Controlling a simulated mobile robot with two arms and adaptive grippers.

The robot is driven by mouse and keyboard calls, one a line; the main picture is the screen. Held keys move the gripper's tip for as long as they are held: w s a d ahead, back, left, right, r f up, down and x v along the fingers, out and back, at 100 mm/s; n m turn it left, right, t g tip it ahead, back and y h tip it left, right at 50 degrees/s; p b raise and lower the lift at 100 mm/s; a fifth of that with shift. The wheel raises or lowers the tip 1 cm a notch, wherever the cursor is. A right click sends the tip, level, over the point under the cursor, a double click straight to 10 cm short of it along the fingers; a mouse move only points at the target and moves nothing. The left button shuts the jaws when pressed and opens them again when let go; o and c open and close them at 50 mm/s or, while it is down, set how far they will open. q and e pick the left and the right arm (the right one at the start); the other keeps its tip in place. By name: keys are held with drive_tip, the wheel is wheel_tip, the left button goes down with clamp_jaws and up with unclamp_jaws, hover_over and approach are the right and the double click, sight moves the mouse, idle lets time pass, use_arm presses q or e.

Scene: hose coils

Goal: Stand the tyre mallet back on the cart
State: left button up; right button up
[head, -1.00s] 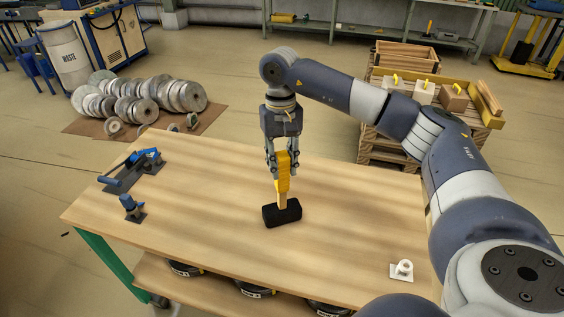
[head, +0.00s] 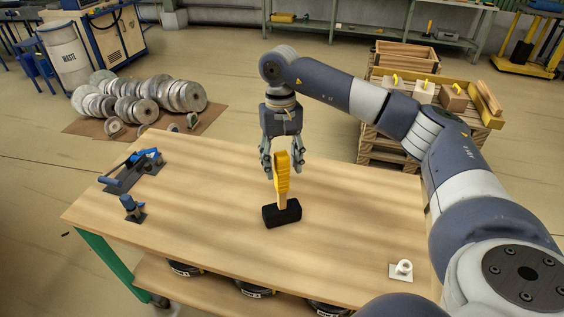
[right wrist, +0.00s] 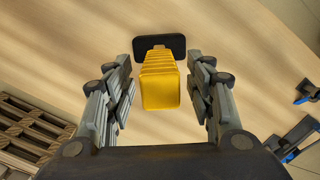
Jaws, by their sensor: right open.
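The tyre mallet (head: 282,188) stands upright on its black head (head: 282,213) on the wooden top of the cart (head: 200,200), with its yellow handle pointing up. My right gripper (head: 283,170) is open around the upper part of the handle, with a finger on each side. In the right wrist view the yellow handle (right wrist: 160,85) stands between the spread fingers, with a gap on both sides, and the black head (right wrist: 160,46) shows beyond it. My left gripper is not in view.
A blue toggle clamp (head: 132,170) and a smaller blue fixture (head: 131,208) stand at the cart's left. A white fitting (head: 403,269) stands at its front right. The top around the mallet is clear. A pallet with boxes (head: 400,150) stands behind.

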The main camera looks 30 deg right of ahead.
drive_tip(key=shift+w+d+r+p, duration=0.1)
drive_tip(key=shift+w+r+p, duration=0.1)
drive_tip(key=shift+r+p, duration=1.3)
drive_tip(key=shift+w+d+r+p, duration=0.15)
drive_tip(key=shift+r+p, duration=0.55)
drive_tip(key=shift+r, duration=1.5)
drive_tip(key=shift+a, duration=0.1)
drive_tip(key=shift+r, duration=0.2)
wheel_tip(320, 180, up, 12)
drive_tip(key=w, duration=0.1)
drive_tip(key=shift+d+f, duration=0.2)
drive_tip(key=shift+f, duration=0.05)
drive_tip(key=shift+w, duration=0.1)
